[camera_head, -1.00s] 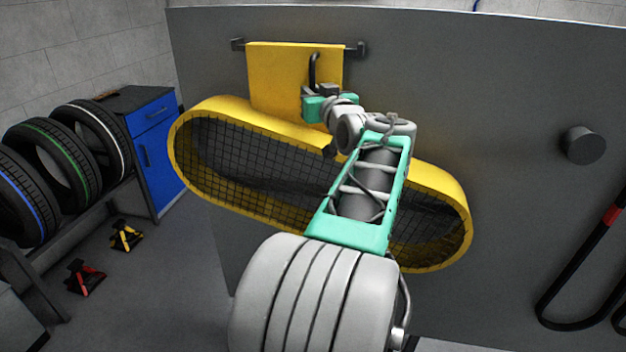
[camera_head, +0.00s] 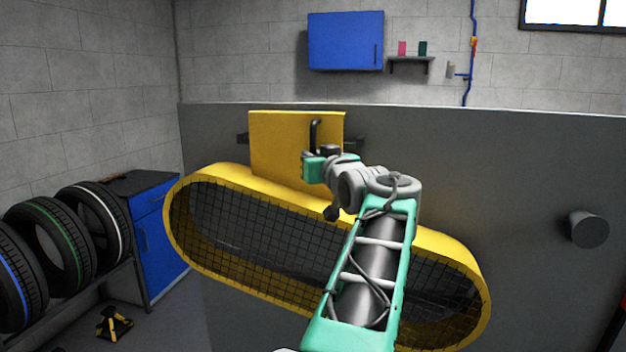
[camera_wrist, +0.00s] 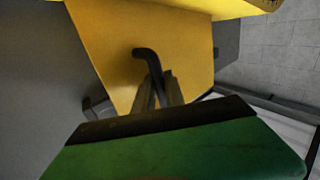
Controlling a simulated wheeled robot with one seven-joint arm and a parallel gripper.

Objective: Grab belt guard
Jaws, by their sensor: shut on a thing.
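The belt guard (camera_head: 215,176) is a yellow oval housing with black mesh and a flat yellow plate on top. It is in front of the grey panel in the head view, tilted lower to the right. Its black bent handle (camera_head: 315,135) is on the plate, and it also shows in the wrist view (camera_wrist: 147,60). My gripper (camera_head: 317,152) is shut on the handle; its fingers (camera_wrist: 158,92) meet there in the wrist view. My arm hides part of the mesh. The plate's top edge stands above the dark brackets (camera_head: 243,138) on the panel.
The grey panel (camera_head: 540,170) fills the back, with a round stub (camera_head: 588,229) at right. Tyres on a rack (camera_head: 90,235), a blue cabinet (camera_head: 158,245) and a yellow stand (camera_head: 114,323) are at left. Floor shows between them and the panel.

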